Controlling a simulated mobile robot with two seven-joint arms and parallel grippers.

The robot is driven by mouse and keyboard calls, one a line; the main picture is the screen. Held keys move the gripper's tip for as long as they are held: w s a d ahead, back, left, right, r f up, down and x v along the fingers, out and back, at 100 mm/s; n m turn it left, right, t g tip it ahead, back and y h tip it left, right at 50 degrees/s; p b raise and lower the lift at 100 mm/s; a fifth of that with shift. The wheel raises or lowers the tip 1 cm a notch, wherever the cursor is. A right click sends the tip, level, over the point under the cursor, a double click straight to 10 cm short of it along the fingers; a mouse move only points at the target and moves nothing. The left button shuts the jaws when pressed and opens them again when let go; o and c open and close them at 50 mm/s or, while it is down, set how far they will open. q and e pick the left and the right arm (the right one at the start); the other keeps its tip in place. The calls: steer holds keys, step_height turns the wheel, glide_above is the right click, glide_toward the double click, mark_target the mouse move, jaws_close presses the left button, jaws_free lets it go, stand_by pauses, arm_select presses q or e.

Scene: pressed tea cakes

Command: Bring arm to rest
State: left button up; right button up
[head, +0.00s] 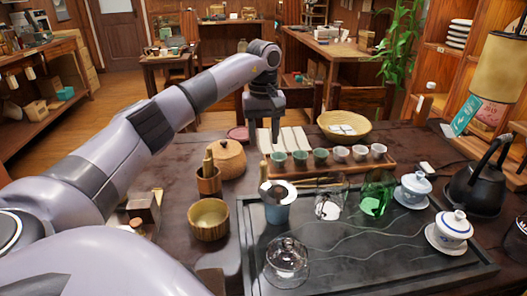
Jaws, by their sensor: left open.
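My left arm comes in from the lower left, rises and reaches out over the dark tea table (165,222). Its gripper (265,135) points down at the far side of the table, open, with nothing seen between its fingers. It is in front of or above pale folded cloths (292,139), just left of them in the picture; I cannot tell its exact height. A dark red round dish (237,134) shows left of the fingers. My right gripper is not in view.
A black tea tray (340,262) with glassware fills the front; a black kettle (478,188) stands right.

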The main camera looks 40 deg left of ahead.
arm_select(q)
step_height(320, 180, up, 2)
steer(key=shift+r, duration=0.1)
stand_by(0.6)
